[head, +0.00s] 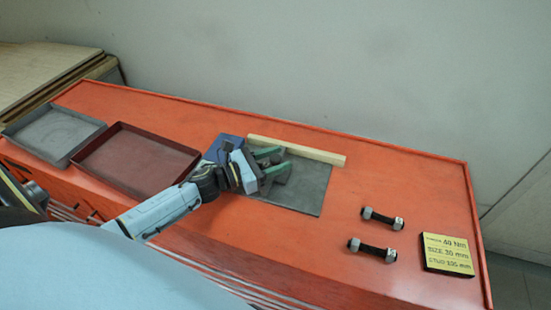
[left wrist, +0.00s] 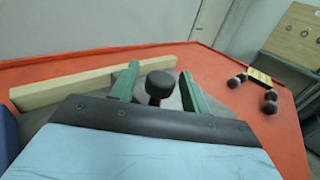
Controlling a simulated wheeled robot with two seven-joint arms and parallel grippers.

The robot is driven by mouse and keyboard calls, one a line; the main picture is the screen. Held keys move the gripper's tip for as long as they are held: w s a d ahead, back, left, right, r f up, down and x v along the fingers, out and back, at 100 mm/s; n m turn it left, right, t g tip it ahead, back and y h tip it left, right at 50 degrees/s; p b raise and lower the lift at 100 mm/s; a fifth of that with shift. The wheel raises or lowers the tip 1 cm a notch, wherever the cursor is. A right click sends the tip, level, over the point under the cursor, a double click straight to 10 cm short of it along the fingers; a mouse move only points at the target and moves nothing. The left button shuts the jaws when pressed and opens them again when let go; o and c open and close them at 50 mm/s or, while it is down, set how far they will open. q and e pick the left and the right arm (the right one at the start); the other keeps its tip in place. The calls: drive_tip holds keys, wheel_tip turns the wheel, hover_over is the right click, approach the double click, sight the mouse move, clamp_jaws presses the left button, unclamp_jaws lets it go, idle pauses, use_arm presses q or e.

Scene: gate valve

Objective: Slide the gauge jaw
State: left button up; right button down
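My left gripper (head: 272,165) is over the grey plate (head: 312,188) on the orange bench. In the left wrist view its two green fingers (left wrist: 158,74) are apart. A dark round-headed knob (left wrist: 160,84) stands between them, with a gap visible on each side. It looks like part of the gauge jaw, but the jaw's body is hidden by the gripper. A blue block (head: 222,147) shows at the plate's left end, partly behind the gripper. My right gripper is in neither view.
A pale wooden bar (head: 296,150) lies along the plate's back edge. A grey tray (head: 52,133) and a dark red tray (head: 137,158) are at left. Two dark studs with light nuts (head: 382,218) (head: 372,250) and a yellow card (head: 447,253) are at right. The bench between plate and studs is clear.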

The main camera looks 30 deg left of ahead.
use_arm(q)
clamp_jaws()
drive_tip(key=d, duration=0.2)
drive_tip(key=w+d, duration=0.1)
drive_tip(key=d, duration=0.2)
drive_tip(key=d+b, duration=0.1)
drive_tip(key=d, duration=0.2)
drive_tip(key=shift+w, duration=0.4)
drive_tip(key=shift+c, duration=1)
unclamp_jaws()
drive_tip(key=o, duration=0.3)
drive_tip(key=shift+d, duration=0.1)
